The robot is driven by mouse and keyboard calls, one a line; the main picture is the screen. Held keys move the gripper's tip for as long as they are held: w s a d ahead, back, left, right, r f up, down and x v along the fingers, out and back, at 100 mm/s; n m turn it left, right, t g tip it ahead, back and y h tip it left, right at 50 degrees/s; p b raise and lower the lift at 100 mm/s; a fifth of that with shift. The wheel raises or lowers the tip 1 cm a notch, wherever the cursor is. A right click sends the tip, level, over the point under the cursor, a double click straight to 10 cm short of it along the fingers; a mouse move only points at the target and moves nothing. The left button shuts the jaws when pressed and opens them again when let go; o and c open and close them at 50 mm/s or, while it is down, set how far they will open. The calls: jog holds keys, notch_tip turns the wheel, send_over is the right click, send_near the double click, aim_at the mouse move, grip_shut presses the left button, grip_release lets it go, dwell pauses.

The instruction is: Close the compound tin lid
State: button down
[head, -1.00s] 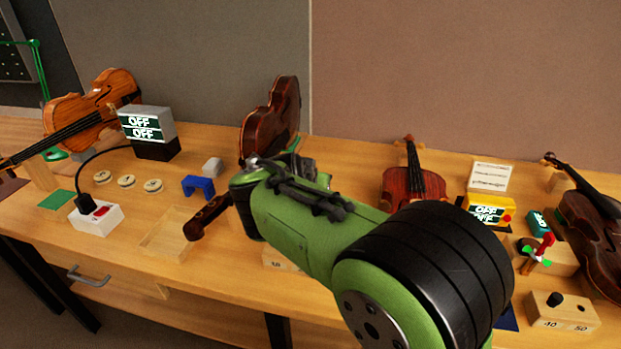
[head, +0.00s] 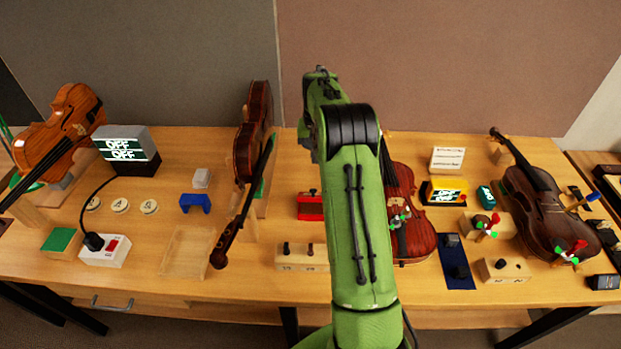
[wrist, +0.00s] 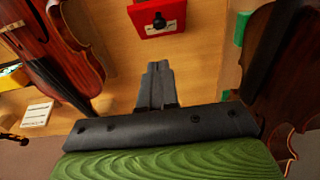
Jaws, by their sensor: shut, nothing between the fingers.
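I cannot single out a compound tin or its lid with certainty. A red box (head: 311,206) with a black knob on top and a pale label stands mid-bench, just left of my arm. It also shows in the wrist view (wrist: 147,17), at the top edge. My gripper (wrist: 155,68) is shut and empty in the wrist view, its fingertips pointing towards the red box and apart from it in the picture.
A violin (head: 409,228) lies right of my arm, and another (head: 253,135) stands upright to the left. A wooden block with black knobs (head: 301,262) sits in front of the red box. A shallow tray (head: 170,262) lies left. Bare bench shows around the red box.

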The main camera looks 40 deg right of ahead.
aim_at(313, 193)
jog(key=shift+s+a+f, duration=0.2)
jog(key=shift+a+f, duration=0.05)
jog(key=shift+f, duration=1.1)
jog(key=shift+s+a+f, duration=0.25)
jog(key=shift+f, duration=1.15)
jog(key=shift+s+a+f, duration=0.2)
jog(key=shift+a+f, duration=0.05)
jog(key=shift+f, duration=1.1)
